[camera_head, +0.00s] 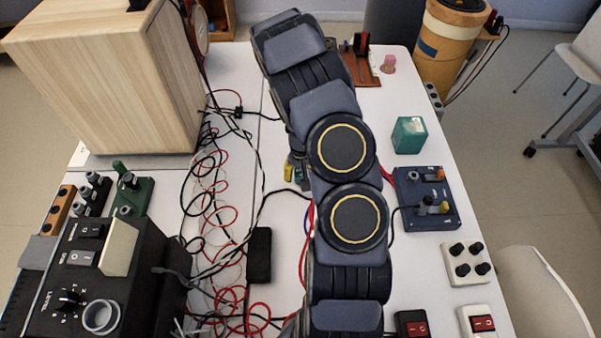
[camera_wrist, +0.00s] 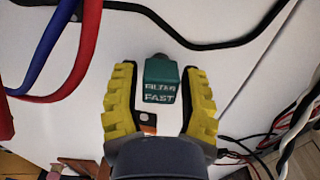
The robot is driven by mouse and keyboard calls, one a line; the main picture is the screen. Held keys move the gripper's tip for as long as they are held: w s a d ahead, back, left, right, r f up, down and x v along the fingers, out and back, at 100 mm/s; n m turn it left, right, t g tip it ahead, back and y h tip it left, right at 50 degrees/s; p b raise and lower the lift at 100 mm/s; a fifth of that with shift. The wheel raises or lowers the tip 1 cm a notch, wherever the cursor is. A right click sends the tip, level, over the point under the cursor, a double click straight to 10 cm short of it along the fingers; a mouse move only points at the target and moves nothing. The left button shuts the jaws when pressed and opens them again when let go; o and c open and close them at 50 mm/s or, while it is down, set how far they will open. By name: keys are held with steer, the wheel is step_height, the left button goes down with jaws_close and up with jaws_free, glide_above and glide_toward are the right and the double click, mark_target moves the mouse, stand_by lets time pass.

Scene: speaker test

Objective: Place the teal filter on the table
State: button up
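A small teal filter (camera_wrist: 160,82) with white lettering that reads "FILTER FAST" shows in the wrist view. It is between the two yellow fingertips of my gripper (camera_wrist: 161,85), with a narrow gap visible on each side. My gripper looks open around it. I cannot tell whether the filter rests on the white table (camera_wrist: 245,75) or is above it. In the head view my arm hides most of the gripper (camera_head: 294,171); a yellow finger and a bit of teal show beside the arm. Another, larger teal block (camera_head: 409,135) stands on the table at right.
A dark blue board (camera_head: 422,198) and a white box with black knobs (camera_head: 466,263) are at right. Tangled cables (camera_head: 222,215) run left of my arm. A wooden speaker (camera_head: 110,80) and a black control box (camera_head: 100,275) fill the left. A brown board (camera_head: 365,68) is at the back.

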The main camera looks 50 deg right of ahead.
mark_target(300, 172)
stand_by(0.3)
step_height(300, 172, up, 12)
steer(key=a+r+n, duration=0.1)
steer(key=a+r, duration=0.5)
steer(key=a, duration=0.1)
steer(key=s+a+r+n, duration=0.4)
steer(key=s+a+r, duration=0.1)
steer(key=s+a, duration=0.3)
steer(key=s+a+r+n+g, duration=0.1)
steer(key=s+a+r+n, duration=0.3)
steer(key=s+a, duration=0.5)
steer(key=shift+s+a+r+g, duration=0.25)
steer(key=shift+r+g, duration=0.05)
steer(key=shift+r, duration=0.6)
